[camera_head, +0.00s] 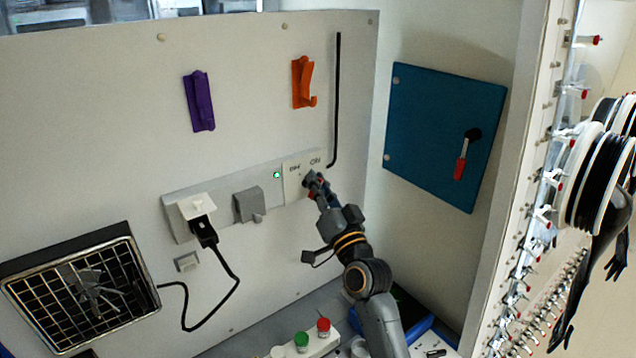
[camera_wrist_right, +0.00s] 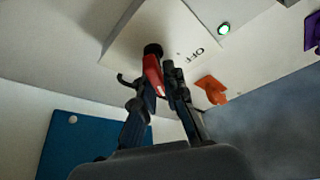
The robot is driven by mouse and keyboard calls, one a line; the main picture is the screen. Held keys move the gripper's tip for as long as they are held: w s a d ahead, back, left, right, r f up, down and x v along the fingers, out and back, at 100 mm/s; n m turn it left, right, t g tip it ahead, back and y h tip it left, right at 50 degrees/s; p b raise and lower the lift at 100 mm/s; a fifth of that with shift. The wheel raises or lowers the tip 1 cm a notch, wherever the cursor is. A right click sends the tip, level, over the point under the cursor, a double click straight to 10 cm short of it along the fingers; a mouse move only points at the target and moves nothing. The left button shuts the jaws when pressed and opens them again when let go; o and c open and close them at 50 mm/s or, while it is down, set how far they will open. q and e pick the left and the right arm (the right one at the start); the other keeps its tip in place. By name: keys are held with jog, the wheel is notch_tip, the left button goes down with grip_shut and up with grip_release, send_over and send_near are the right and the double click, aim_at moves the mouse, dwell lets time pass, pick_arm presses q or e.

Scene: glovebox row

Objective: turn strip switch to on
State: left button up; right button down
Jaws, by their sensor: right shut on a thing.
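The strip switch has a pale plate (camera_head: 291,181) marked OFF and ON at the right end of a grey wall strip (camera_head: 181,228). My right gripper (camera_head: 314,184) is at this plate, below the lettering. In the right wrist view the switch's red lever (camera_wrist_right: 153,76) with a dark base sits between the fingers of my right gripper (camera_wrist_right: 163,84), which is shut on it. The lever's exact angle is hard to tell, as the fingers partly hide it. A green light (camera_head: 277,175) glows on the strip left of the plate. My left gripper is not in view.
A black plug (camera_head: 205,232) and a grey socket cover (camera_head: 249,205) are on the strip to the left. A blue panel (camera_head: 432,115) with a red-handled lever (camera_head: 461,162) is on the right wall. Green (camera_head: 301,340) and red (camera_head: 323,326) buttons stand below.

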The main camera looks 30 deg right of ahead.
dwell(0.3)
jog(key=c, duration=1.4)
grip_release()
jog(key=v, duration=1.2)
